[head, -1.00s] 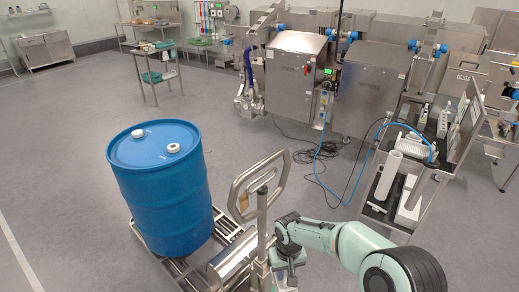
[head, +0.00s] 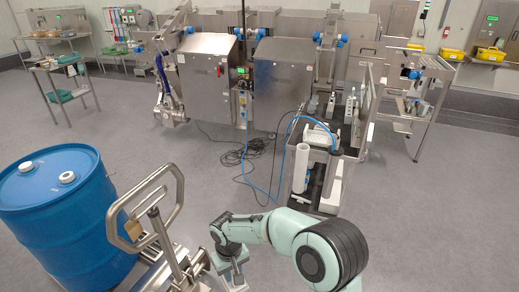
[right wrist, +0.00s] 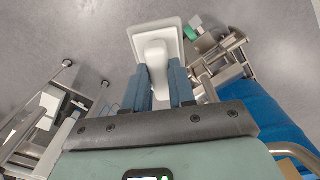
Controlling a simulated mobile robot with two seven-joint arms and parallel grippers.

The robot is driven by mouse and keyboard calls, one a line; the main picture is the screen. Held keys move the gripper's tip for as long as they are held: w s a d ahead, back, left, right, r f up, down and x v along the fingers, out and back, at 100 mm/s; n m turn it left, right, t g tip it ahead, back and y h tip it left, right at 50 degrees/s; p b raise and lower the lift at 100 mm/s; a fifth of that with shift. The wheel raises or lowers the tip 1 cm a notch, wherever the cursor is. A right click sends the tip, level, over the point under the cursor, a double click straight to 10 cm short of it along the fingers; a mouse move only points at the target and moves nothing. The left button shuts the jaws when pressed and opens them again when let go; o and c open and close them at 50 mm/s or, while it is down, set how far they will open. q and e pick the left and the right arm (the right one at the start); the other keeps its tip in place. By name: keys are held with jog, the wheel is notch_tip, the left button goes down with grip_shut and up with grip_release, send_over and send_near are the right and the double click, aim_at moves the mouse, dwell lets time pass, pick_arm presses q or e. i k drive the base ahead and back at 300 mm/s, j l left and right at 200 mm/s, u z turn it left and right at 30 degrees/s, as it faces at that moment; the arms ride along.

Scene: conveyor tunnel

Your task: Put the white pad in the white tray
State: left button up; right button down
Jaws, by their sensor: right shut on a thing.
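In the right wrist view a white pad (right wrist: 140,36) with a rounded white grip shows between the blue-grey fingers of my right gripper (right wrist: 157,80). The gripper is shut on the grip and the flat plate sticks out past the fingertips, over grey floor. In the head view my right gripper (head: 234,270) is low in the middle, right of the pallet truck; the pad is hard to make out there. I cannot clearly identify the white tray; a white ribbed piece (head: 319,137) lies on the steel cart, ahead and to the right. My left gripper is not in view.
The steel cart (head: 326,206) also carries an upright white cylinder (head: 301,167). A blue drum (head: 65,222) and a pallet truck handle (head: 113,232) stand at left. Cables (head: 243,155) lie on the floor before the steel machines. Floor at right is clear.

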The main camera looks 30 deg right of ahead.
aim_at(320, 141)
jog(key=l+u, duration=0.2)
jog(key=l, duration=1.65)
jog(key=l+u, duration=0.1)
jog(key=l, duration=1.8)
